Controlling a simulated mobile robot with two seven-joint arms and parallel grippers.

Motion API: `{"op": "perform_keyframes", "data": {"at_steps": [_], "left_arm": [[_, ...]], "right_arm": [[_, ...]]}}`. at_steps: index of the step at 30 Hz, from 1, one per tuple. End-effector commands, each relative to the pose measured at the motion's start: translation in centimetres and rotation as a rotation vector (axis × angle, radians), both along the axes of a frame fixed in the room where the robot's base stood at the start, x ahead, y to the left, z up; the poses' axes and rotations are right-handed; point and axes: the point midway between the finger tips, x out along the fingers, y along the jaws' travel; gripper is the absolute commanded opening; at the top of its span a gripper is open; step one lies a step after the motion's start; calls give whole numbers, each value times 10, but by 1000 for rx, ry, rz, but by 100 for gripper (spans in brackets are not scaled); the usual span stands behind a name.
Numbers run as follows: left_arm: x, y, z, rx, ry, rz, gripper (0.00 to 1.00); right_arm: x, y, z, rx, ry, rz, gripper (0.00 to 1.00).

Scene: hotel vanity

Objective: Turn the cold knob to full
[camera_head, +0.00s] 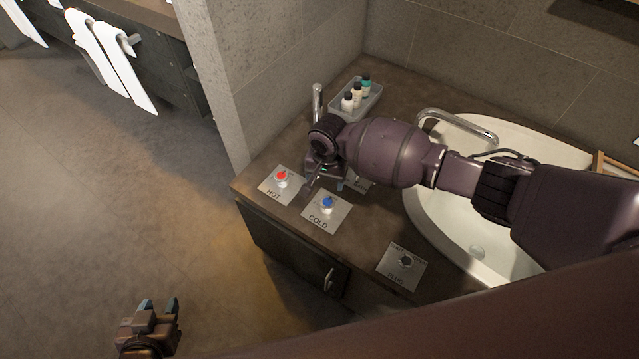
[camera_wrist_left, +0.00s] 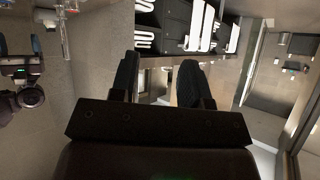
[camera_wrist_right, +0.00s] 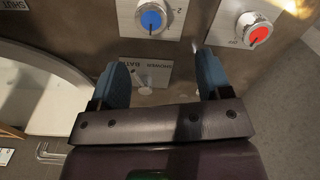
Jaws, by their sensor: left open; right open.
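The cold knob is blue on a silver base (camera_head: 327,203), on a metal plate marked COLD on the dark counter. In the right wrist view the blue knob (camera_wrist_right: 151,19) is at the top, its dark pointer line aimed toward the bottom of the picture. My right gripper (camera_head: 326,184) is open and empty, just behind the cold knob and apart from it. Its spread fingers (camera_wrist_right: 164,76) are either side of a SHOWER/BATH plate (camera_wrist_right: 150,72) in the picture. My left gripper (camera_head: 159,306) is open and empty over the floor, away from the counter.
The red hot knob (camera_head: 281,178) is left of the cold knob. A dark plug knob (camera_head: 404,261) is to the right, near the white basin (camera_head: 520,262). A bottle tray (camera_head: 371,103) and upright spout (camera_head: 317,100) stand behind my right gripper.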

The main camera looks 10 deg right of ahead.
Motion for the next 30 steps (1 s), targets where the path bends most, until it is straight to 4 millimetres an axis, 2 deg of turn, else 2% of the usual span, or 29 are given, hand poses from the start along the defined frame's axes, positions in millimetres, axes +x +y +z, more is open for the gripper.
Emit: {"op": "perform_keyframes", "data": {"at_steps": [2, 5, 9, 21, 30], "left_arm": [[-1, 0, 1, 0, 1, 0, 43], [-15, 3, -7, 1, 30, 9, 43], [-27, 4, -18, 3, 62, 14, 43], [-13, -1, -29, -1, 51, 0, 43], [-14, -2, -36, -1, 61, -4, 43]], "right_arm": [[-3, -2, 1, -13, 16, -53, 72], [-3, -2, 0, -17, 18, -90, 72], [-4, -2, -10, -16, 19, -101, 72], [-6, -2, -77, -17, 22, -98, 72], [-5, -2, -105, -15, 17, -97, 72]]}}
